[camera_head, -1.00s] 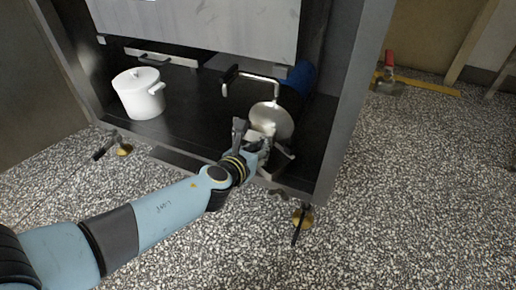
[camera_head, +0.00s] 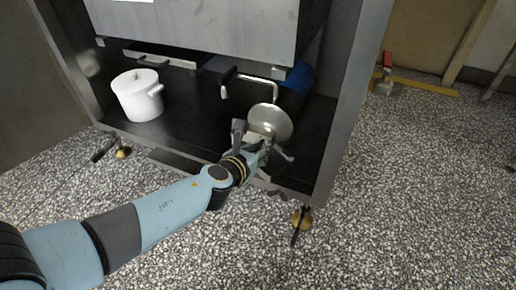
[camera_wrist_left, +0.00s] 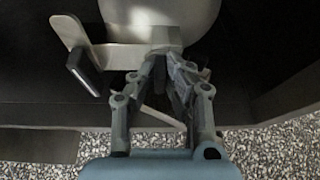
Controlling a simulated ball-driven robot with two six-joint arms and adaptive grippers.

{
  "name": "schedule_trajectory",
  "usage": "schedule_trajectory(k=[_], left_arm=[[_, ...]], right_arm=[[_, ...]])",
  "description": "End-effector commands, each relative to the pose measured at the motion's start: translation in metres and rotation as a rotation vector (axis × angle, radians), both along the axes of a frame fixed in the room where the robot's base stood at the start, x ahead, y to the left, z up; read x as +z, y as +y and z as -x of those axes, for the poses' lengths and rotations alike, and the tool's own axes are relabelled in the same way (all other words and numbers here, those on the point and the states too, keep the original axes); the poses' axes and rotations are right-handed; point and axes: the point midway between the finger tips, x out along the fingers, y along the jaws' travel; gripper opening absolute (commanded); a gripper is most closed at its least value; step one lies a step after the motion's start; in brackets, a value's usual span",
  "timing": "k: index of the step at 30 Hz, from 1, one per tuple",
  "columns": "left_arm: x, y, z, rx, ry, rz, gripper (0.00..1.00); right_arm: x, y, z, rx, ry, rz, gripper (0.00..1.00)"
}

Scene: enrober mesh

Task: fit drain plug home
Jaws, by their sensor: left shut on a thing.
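My left gripper (camera_head: 258,143) reaches to the front edge of a dark cabinet's lower shelf. It is shut on a metal piece below a shiny round silver disc (camera_head: 271,120), which I take to be part of the drain plug. In the left wrist view the fingers (camera_wrist_left: 165,68) meet just under a pale metal block (camera_wrist_left: 140,50), with the pale rounded disc (camera_wrist_left: 160,14) beyond it. A flat plate with a dark end (camera_wrist_left: 82,68) sticks out to the left. The fingers hide the exact grip, and I cannot tell whether the disc is seated in anything. My right gripper is not in view.
A bent metal rod with a black grip (camera_head: 252,83) stands just behind the disc, near a blue cylinder (camera_head: 300,78). A white lidded pot (camera_head: 138,97) is at the shelf's left. The cabinet's right post (camera_head: 343,105) stands close on the right. Speckled floor lies in front.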

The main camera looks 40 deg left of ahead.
Motion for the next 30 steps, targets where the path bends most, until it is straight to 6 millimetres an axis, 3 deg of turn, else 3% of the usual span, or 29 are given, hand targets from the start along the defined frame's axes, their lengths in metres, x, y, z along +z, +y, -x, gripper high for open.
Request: schedule_trajectory(k=[3, 4, 10, 19, 30], left_arm=[[0.001, 0.000, -0.002, 0.000, -0.001, 0.000, 0.00], [0.000, 0.000, -0.002, 0.000, -0.001, 0.000, 0.14], [0.000, 0.000, -0.001, 0.000, -0.001, 0.000, 0.39], [0.000, 0.000, 0.001, 0.000, 0.001, 0.000, 0.39], [-0.001, -0.005, 0.020, 0.000, 0.002, 0.000, 0.39]], right_arm=[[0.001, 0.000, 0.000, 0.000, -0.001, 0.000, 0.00], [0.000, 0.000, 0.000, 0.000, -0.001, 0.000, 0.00], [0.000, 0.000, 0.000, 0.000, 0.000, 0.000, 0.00], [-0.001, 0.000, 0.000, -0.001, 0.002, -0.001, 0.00], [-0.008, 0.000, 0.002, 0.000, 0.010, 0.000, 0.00]])
